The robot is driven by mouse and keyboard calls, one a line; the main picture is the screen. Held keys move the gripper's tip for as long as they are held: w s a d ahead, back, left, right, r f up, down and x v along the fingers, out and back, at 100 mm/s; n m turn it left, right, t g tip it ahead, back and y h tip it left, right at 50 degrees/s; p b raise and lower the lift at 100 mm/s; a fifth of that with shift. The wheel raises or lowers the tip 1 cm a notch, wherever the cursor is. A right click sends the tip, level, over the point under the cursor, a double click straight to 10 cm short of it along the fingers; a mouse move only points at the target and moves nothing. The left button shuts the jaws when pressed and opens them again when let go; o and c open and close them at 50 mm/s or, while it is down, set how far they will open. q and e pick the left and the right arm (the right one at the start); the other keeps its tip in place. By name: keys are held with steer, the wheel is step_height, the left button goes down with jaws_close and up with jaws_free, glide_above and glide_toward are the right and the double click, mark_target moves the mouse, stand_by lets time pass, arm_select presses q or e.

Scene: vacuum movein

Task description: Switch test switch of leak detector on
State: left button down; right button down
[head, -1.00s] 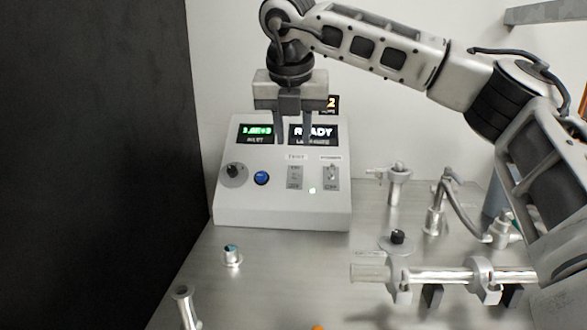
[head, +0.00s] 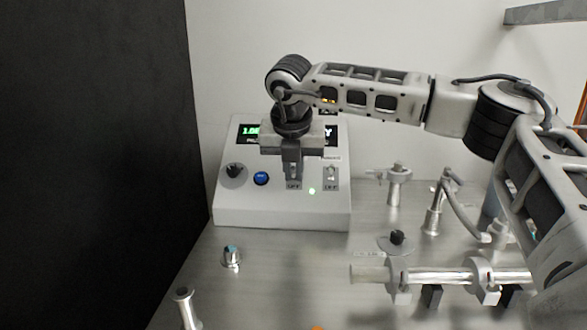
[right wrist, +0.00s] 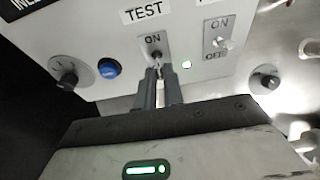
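The leak detector (head: 235,208) is a light grey sloped box at the back of the metal table. Its test switch (right wrist: 157,58) is a small metal toggle under the TEST label, with ON above it and OFF below. My right gripper (head: 292,175) reaches down over the panel. Its two fingers (right wrist: 158,78) are close together with the toggle lever between their tips, so it looks shut on the lever. The fingers partly hide the switch, and its exact tilt is hard to tell. My left gripper is in neither view.
A second toggle (right wrist: 222,43) and a green light (right wrist: 186,64) sit right of the test switch. A black knob (head: 234,171) and blue button (head: 261,178) are to its left. Metal pipe fittings (head: 430,276) stand at right; a dark panel (head: 95,160) is at left.

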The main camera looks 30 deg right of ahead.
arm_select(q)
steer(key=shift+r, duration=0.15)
